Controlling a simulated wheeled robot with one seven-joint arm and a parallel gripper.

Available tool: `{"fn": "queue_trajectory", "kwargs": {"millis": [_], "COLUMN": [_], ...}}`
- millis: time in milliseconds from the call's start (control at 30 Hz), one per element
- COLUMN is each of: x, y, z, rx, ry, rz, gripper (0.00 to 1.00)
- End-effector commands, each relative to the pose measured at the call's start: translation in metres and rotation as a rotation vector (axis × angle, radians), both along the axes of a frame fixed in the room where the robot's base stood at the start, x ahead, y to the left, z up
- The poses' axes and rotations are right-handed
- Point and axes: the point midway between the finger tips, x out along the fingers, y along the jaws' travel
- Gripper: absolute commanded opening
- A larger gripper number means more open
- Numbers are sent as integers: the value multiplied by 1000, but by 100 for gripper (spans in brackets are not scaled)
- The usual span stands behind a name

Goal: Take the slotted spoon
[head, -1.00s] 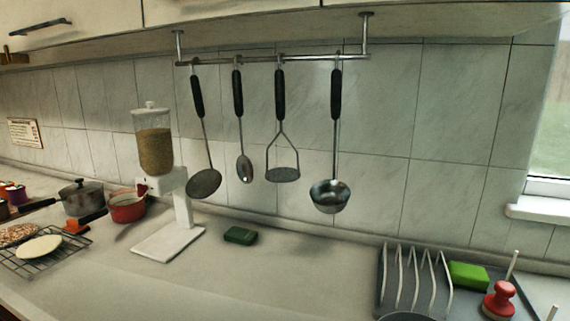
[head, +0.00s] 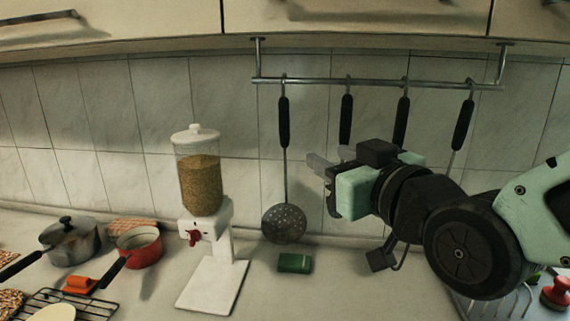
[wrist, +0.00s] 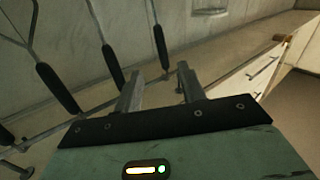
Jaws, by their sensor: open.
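The slotted spoon (head: 284,222) hangs at the left end of the wall rail, with a black handle, thin shaft and round perforated head. My gripper (head: 322,178) is open and empty, to the right of the spoon's shaft in the head view, with its fingers pointing left. They appear apart from the spoon. In the wrist view the slotted spoon's black handle (wrist: 160,46) shows beyond the gap between my open fingers (wrist: 160,75).
The other utensils hang to the right on the rail (head: 380,82), partly hidden by my arm; a neighbouring handle (wrist: 113,65) is close to one finger. A grain dispenser (head: 200,185) stands left of the spoon. A green sponge (head: 295,263) lies on the counter below.

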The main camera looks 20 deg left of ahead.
Motion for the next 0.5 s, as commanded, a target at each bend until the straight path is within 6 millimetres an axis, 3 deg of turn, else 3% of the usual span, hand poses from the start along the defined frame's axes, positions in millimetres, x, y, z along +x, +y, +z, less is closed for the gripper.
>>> {"fn": "queue_trajectory", "kwargs": {"millis": [500], "x": [64], "y": [69], "z": [4], "rx": [1], "ry": [-1], "rz": [0], "gripper": [40]}}
